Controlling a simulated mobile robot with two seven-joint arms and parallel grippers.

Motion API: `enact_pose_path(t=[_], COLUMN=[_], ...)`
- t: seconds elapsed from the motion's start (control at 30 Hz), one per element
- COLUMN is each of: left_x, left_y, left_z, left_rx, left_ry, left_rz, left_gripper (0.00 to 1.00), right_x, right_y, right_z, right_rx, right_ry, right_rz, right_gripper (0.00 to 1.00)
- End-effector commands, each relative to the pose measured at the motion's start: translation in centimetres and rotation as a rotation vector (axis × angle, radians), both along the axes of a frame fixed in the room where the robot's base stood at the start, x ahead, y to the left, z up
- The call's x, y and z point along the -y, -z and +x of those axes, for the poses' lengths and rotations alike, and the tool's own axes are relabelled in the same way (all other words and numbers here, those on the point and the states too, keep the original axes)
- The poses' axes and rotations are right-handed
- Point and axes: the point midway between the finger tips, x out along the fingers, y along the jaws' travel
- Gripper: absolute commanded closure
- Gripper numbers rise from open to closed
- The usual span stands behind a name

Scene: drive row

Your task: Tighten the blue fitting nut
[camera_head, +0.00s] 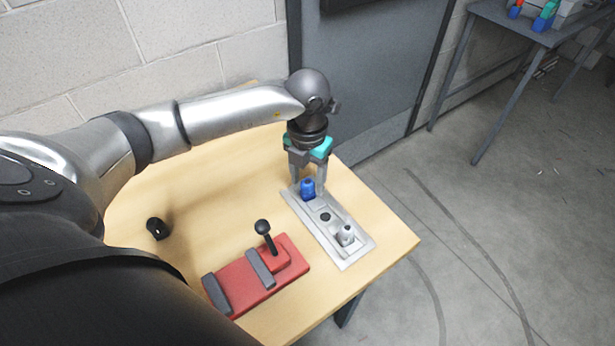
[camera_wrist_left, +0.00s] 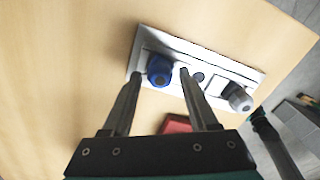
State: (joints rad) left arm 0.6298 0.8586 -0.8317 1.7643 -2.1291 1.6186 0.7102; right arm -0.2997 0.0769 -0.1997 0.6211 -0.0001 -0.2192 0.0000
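The blue fitting nut (camera_head: 307,188) sits at the far end of a light grey plate (camera_head: 355,259) on the table. In the left wrist view, the blue nut (camera_wrist_left: 159,71) shows between the two fingertips. My left gripper (camera_head: 308,193) points down over that end of the plate, with its fingers apart, one on each side of the nut. The left wrist view also shows the open gripper (camera_wrist_left: 158,76); I cannot tell whether a finger touches the nut. My right gripper is not in view.
A grey fitting (camera_head: 346,235) stands at the plate's near end, with a dark round hole (camera_head: 325,217) between. A red block (camera_head: 240,286) with a black-knobbed lever (camera_head: 266,236) is nearer. A small black cylinder (camera_head: 157,228) stands left. The wooden table (camera_head: 205,215) is otherwise mostly clear.

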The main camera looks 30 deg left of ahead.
Motion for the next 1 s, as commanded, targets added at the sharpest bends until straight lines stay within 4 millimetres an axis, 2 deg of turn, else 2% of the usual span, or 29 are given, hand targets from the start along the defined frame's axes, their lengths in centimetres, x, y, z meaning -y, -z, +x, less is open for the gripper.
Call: enact_pose_path(t=[0.07,0.5,0.77,1.0], left_x=[0.0,0.0,0.0,0.0], left_y=[0.0,0.0,0.0,0.0], left_z=[0.0,0.0,0.0,0.1], left_rx=[0.000,0.001,0.002,0.003], left_ry=[0.000,0.000,0.014,0.200], left_rz=[0.000,0.000,0.000,0.000], left_gripper=[0.51,1.00,1.00,1.00], right_x=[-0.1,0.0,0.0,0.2], right_y=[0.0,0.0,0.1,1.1], right_z=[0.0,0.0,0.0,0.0], right_rx=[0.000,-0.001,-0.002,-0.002], right_ry=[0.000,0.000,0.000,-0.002], right_rz=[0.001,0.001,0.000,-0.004], right_gripper=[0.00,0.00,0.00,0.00])
